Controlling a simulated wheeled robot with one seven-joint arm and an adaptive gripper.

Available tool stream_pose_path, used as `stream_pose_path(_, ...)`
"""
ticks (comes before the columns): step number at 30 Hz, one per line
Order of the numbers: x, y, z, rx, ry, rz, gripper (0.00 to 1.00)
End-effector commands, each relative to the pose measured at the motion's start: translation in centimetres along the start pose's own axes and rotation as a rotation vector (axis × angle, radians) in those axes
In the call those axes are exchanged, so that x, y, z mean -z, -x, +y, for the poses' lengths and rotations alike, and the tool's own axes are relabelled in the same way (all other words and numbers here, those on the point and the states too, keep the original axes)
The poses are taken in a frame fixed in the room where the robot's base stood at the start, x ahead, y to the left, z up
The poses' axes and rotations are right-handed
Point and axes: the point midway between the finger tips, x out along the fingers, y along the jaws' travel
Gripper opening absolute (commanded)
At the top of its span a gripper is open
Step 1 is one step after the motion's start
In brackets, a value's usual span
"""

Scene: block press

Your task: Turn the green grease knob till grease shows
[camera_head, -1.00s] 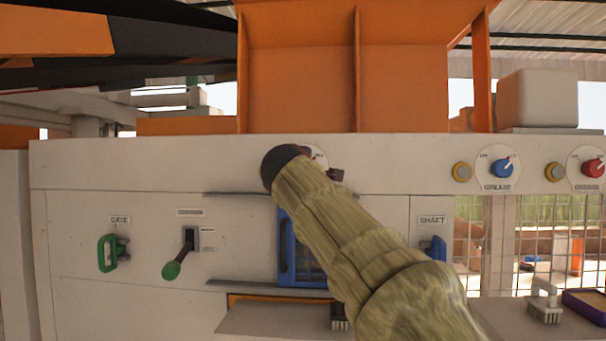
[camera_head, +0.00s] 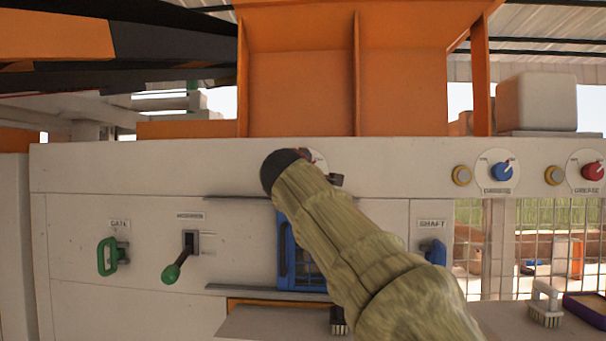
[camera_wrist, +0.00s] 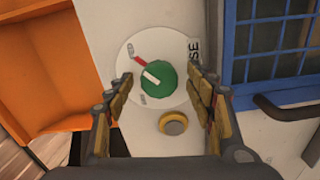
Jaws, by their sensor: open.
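The green grease knob (camera_wrist: 158,77) sits on a round white dial plate in the wrist view. A white line crosses it, and a red mark on the plate lies at its upper left.
A blue grease knob (camera_head: 502,172) and a red one (camera_head: 593,171) are farther right. A green gate handle (camera_head: 107,256), a green-tipped lever (camera_head: 172,271) and a blue shaft handle (camera_head: 434,250) stick out of the panel. A blue-framed window (camera_wrist: 275,45) is close right of my gripper.

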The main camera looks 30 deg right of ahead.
Motion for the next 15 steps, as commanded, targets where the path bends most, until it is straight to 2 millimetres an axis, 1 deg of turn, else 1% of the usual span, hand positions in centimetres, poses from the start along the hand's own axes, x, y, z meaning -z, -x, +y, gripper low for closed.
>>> stream_pose_path(5, 0.0, 0.2, 0.1, -0.001, 0.000, 0.001, 0.55)
stream_pose_path(8, 0.0, 0.8, 0.1, -0.001, 0.001, 0.001, 0.55)
stream_pose_path(11, 0.1, 2.2, 0.2, -0.002, -0.001, 0.003, 0.55)
stream_pose_path(15, 0.1, 5.0, 0.2, -0.002, -0.001, 0.004, 0.55)
